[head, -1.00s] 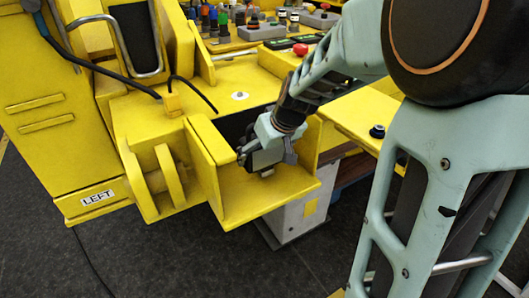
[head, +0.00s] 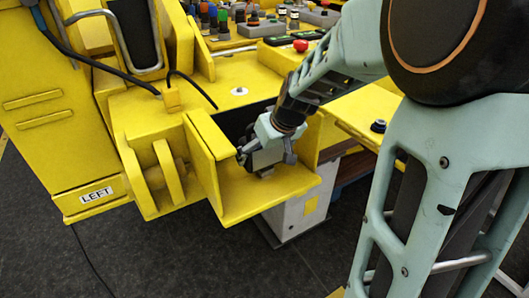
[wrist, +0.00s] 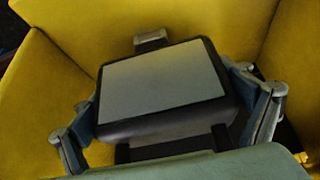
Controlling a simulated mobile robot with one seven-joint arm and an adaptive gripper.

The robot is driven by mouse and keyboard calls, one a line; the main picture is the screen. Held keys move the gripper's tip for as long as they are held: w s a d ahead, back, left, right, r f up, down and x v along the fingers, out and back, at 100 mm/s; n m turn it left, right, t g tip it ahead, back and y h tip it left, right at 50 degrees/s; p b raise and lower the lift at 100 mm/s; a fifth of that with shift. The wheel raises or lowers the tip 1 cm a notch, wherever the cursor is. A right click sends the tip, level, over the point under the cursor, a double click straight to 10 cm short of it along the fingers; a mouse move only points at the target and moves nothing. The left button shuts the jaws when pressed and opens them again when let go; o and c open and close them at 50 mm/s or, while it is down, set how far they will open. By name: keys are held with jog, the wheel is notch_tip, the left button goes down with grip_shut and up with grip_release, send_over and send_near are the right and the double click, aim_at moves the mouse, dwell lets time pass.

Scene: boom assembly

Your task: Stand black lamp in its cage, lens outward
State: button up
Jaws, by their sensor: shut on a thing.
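The black lamp (wrist: 118,129) shows in the wrist view as a dark block with rounded corners and a flat pale-grey face framed in black. A small metal bracket (wrist: 150,40) sticks out at its far edge. My gripper (head: 267,153) is shut on the lamp, one finger on each side of it. In the head view the lamp (head: 265,160) is mostly hidden by my fingers. The cage (head: 243,203) is a yellow open-fronted box with a floor plate and side walls. The lamp is inside it, close above the floor; I cannot tell whether they touch.
A yellow side wall (head: 204,150) stands close to the left of my gripper. Behind is a yellow deck (head: 215,90) with a black cable (head: 195,88). Several small parts and a red button (head: 300,45) sit on the bench at the back. The dark floor in front is clear.

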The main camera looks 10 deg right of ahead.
jog(key=shift+r, duration=0.1)
jog(key=o, duration=1.8)
jog(key=shift+c, duration=0.2)
jog(key=shift+s+f, duration=0.1)
jog(key=shift+f, duration=0.1)
jog(key=v, duration=0.7)
jog(key=shift+r, duration=0.35)
jog(key=shift+d, duration=0.1)
